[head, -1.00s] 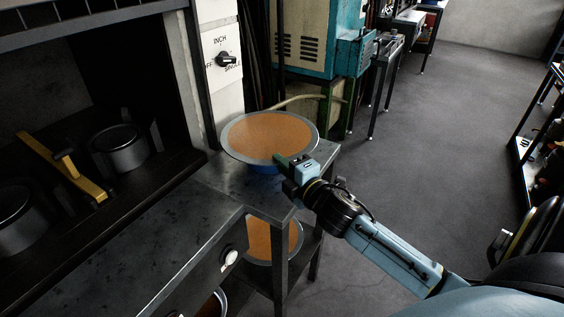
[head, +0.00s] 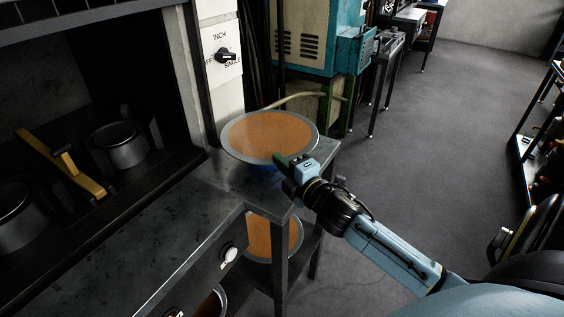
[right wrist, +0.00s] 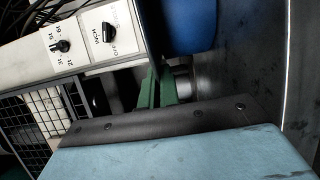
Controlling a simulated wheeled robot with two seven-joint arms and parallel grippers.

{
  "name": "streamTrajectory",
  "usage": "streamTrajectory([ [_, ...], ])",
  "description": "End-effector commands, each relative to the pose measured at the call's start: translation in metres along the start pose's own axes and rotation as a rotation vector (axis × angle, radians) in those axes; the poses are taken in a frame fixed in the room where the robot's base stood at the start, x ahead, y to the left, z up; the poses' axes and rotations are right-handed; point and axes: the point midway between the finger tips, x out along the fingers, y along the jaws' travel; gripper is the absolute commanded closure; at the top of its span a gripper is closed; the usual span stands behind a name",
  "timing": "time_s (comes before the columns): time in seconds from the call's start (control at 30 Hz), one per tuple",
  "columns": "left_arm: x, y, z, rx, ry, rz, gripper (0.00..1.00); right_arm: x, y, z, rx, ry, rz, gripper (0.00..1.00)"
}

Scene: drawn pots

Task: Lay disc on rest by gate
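My right gripper (head: 283,161) is at the disc's near right rim. In the right wrist view its green fingers (right wrist: 156,90) are close together, apparently closed on the thin rim seen edge-on. The blue body (right wrist: 185,25) is just beyond the fingertips. My left gripper is not in view.
The counter (head: 205,195) runs along the press opening, with dark pots (head: 118,145) and a yellow bar (head: 75,172) inside. A white panel with a selector knob (head: 226,56) stands behind the disc. Another brown disc (head: 268,238) is below the counter.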

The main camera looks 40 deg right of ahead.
Motion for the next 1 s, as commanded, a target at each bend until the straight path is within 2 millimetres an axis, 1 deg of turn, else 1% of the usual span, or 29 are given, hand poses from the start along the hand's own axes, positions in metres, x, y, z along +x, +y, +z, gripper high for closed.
streamTrajectory([
  [0.23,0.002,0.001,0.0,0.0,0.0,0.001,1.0,0.0,-0.002,0.0,-0.001,0.0,0.003,1.0],
  [0.27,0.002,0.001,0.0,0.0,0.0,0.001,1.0,0.0,-0.002,0.0,-0.001,0.0,0.003,0.93],
  [0.3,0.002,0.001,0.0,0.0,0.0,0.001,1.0,0.0,-0.002,0.0,-0.001,0.0,0.002,0.87],
  [0.43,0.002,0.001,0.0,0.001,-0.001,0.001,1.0,0.0,-0.002,0.0,-0.001,0.0,0.002,0.71],
  [0.83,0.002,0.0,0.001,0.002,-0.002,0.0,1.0,0.0,-0.003,0.0,0.0,-0.001,-0.002,0.71],
  [1.0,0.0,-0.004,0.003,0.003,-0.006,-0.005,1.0,-0.027,-0.004,0.0,0.0,-0.001,-0.005,0.71],
])
